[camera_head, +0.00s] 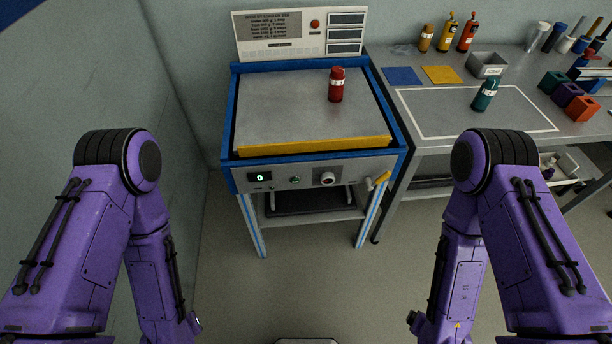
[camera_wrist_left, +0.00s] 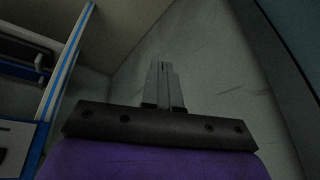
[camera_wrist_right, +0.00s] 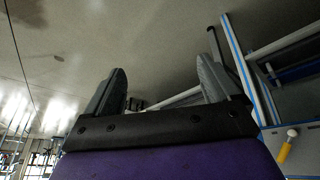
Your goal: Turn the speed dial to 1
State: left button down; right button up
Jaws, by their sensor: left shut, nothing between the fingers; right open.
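The round pale knob (camera_head: 327,178) on the front panel (camera_head: 278,187) of the blue-framed machine looks like the speed dial. Its markings and setting are too small to read. On the same panel, to its left, are a small dark display (camera_head: 259,177) with a lit sign and a green button (camera_head: 295,179). My left gripper (camera_wrist_left: 165,82) is shut and empty, pointing at bare floor and wall in the left wrist view. My right gripper (camera_wrist_right: 160,86) is open and empty in the right wrist view. Both are apart from the panel; their fingers are hardly visible in the head view.
A yellow-handled lever (camera_head: 378,180) sticks out at the panel's right end. A red bottle (camera_head: 336,85) stands on the machine's grey top. The side table (camera_head: 440,152) at right holds a teal bottle (camera_head: 485,95) and several containers. The floor between my arms is clear.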

aim_at(327, 178)
jog(key=z, duration=1.4)
jog(key=k, duration=0.4)
jog(key=u, duration=0.45)
